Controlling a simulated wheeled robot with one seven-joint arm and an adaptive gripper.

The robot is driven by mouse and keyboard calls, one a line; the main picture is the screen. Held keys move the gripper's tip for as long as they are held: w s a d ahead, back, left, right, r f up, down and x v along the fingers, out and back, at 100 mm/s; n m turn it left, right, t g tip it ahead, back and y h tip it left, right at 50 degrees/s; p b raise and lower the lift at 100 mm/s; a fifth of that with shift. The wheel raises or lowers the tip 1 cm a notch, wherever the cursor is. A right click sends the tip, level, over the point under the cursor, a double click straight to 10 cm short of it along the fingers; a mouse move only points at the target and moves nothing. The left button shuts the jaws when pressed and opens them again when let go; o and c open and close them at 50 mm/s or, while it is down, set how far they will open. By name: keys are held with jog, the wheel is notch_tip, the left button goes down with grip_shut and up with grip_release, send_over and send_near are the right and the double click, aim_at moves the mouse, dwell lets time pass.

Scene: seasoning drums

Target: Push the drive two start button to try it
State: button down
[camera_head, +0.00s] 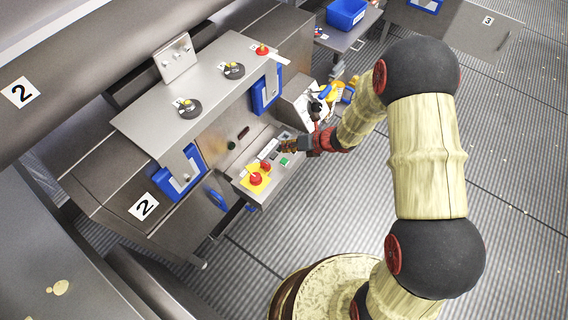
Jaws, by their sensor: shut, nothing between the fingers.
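A grey control box (247,191) juts out from the front of the station marked 2, in the middle of the head view. A green button (284,162) sits on its top face near the right edge; its label is too small to read, so I cannot tell for sure that it is drive two's start button. My gripper (286,147) is shut and empty, reaching in from the right. Its tip appears just behind the green button, over the box's far end. I cannot tell its height above the box or whether it touches anything.
A red mushroom button (257,179) on a yellow plate and a second red knob (265,166) sit left of the green button. A sloped metal shelf (205,95) with round fittings rises behind. A blue bin (346,13) stands at the back. The floor (330,215) in front is clear.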

aim_at(286, 159)
jog(key=shift+f+b, duration=1.35)
jog(key=shift+f, duration=0.8)
jog(key=shift+f, duration=0.4)
jog(key=shift+f+b, duration=0.45)
jog(key=shift+b, duration=0.1)
dwell(0.6)
jog(key=shift+r+p, duration=0.8)
jog(key=shift+r, duration=0.1)
notch_tip(286, 159, up, 5)
jog(key=p, duration=0.4)
jog(key=shift+r, duration=0.1)
